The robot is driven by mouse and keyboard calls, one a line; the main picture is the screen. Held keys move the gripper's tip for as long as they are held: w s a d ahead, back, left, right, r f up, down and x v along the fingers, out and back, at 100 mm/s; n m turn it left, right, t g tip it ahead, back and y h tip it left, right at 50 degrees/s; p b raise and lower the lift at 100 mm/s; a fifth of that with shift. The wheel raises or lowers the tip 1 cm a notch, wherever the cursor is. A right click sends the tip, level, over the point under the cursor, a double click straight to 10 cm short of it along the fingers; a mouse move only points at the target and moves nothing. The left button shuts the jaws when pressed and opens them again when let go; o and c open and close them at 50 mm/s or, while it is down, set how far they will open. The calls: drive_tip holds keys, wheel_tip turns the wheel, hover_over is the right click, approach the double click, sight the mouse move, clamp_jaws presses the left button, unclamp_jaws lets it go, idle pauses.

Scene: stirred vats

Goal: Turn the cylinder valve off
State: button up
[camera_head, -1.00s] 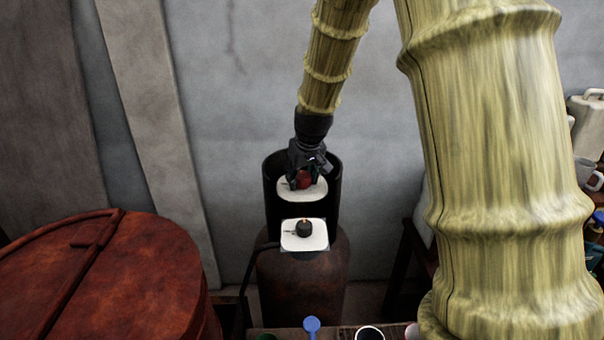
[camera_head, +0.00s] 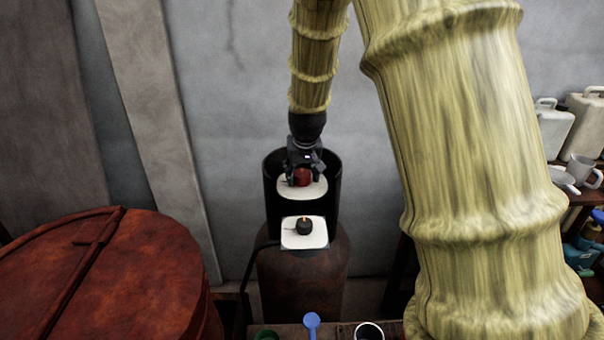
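The gas cylinder (camera_head: 305,285) is a rusty brown body with a black open collar (camera_head: 330,205) on top. Inside the collar, a red round valve knob (camera_head: 301,177) sits over a white plate (camera_head: 314,190). My gripper (camera_head: 301,174) comes down from above, its dark fingers on both sides of the red knob. The fingers look close to the knob, but whether they press on it is too small to tell. A black knob (camera_head: 304,227) sits on a second white plate (camera_head: 290,240) at the front of the cylinder.
A large rusty red lidded vat (camera_head: 110,280) stands at the left. A shelf with white jugs (camera_head: 556,128), mugs (camera_head: 580,168) and bottles is at the right. A blue spoon-like item (camera_head: 311,322) and a cup (camera_head: 369,331) are at the bottom edge. The grey wall is close behind.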

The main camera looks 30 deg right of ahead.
drive_tip(key=shift+o, duration=0.4)
drive_tip(key=shift+a+f, duration=0.1)
drive_tip(key=v, duration=1.2)
drive_tip(key=shift+s, duration=0.1)
